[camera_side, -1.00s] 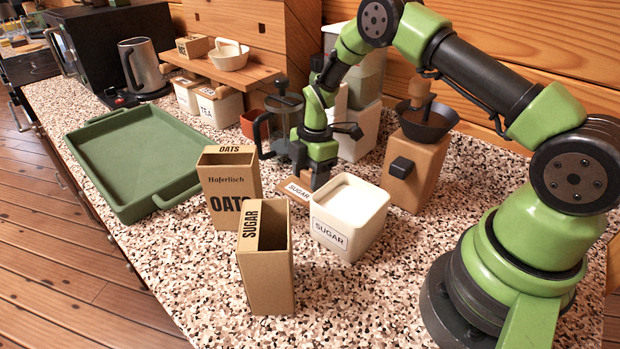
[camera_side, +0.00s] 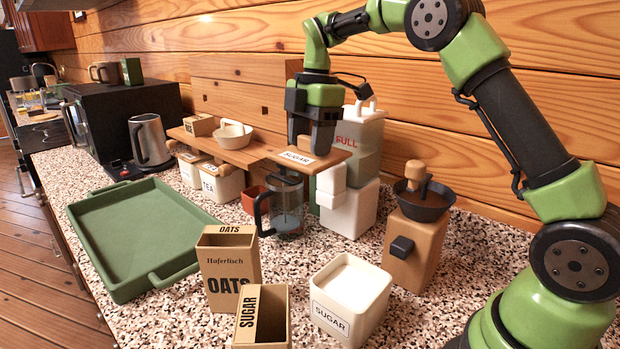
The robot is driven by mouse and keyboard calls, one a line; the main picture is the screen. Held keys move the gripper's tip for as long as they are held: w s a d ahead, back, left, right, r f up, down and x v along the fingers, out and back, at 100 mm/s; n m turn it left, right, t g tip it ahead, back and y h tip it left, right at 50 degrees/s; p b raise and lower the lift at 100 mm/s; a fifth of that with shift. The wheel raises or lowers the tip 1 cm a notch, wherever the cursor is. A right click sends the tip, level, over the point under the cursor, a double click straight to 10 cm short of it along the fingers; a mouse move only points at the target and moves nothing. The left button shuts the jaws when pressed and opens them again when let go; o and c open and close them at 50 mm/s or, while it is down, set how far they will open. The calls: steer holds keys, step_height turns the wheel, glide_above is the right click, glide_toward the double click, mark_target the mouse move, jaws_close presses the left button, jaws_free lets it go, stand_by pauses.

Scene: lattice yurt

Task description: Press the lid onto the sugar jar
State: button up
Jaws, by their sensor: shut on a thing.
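The sugar jar (camera_side: 350,302) is a white square jar with a SUGAR label on its front. It stands upright and open on the counter, and white sugar shows inside near the rim.
An open oats box (camera_side: 229,270) and an open sugar box (camera_side: 261,322) stand left of the jar. A coffee grinder (camera_side: 415,250) is close to its right. A green tray (camera_side: 135,240) lies left.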

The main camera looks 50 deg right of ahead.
mark_target(324, 165)
step_height(324, 165, up, 2)
steer(key=shift+r, duration=0.4)
steer(key=shift+s+a, duration=0.1)
steer(key=s+f+m, duration=0.1)
steer(key=f+m, duration=0.1)
steer(key=m, duration=0.1)
steer(key=s+a+f+m, duration=0.1)
steer(key=s+f+m, duration=0.1)
steer(key=m, duration=0.1)
steer(key=s+a+f+m, duration=0.1)
steer(key=s+f+m, duration=0.1)
steer(key=m, duration=0.1)
steer(key=shift+a+f+t+h, duration=0.15)
steer(key=shift+a+t+h, duration=0.15)
steer(key=shift+t, duration=0.1)
steer(key=shift+s+a+f+m+h, duration=0.15)
steer(key=shift+s+a+f+m, duration=0.25)
steer(key=shift+s+f+m, duration=1.3)
steer(key=shift+s+a+f+m+h, duration=0.2)
steer(key=shift+s+a+f+m, duration=0.25)
steer(key=shift+s+f+m, duration=1.25)
steer(key=shift+s+a+f+m+h, duration=0.15)
steer(key=shift+s+a+f+m, duration=0.55)
steer(key=shift+f, duration=1.7)
steer(key=shift+d+f+m, duration=0.15)
steer(key=shift+d+m, duration=0.15)
steer(key=shift+m, duration=0.1)
steer(key=o, duration=1.3)
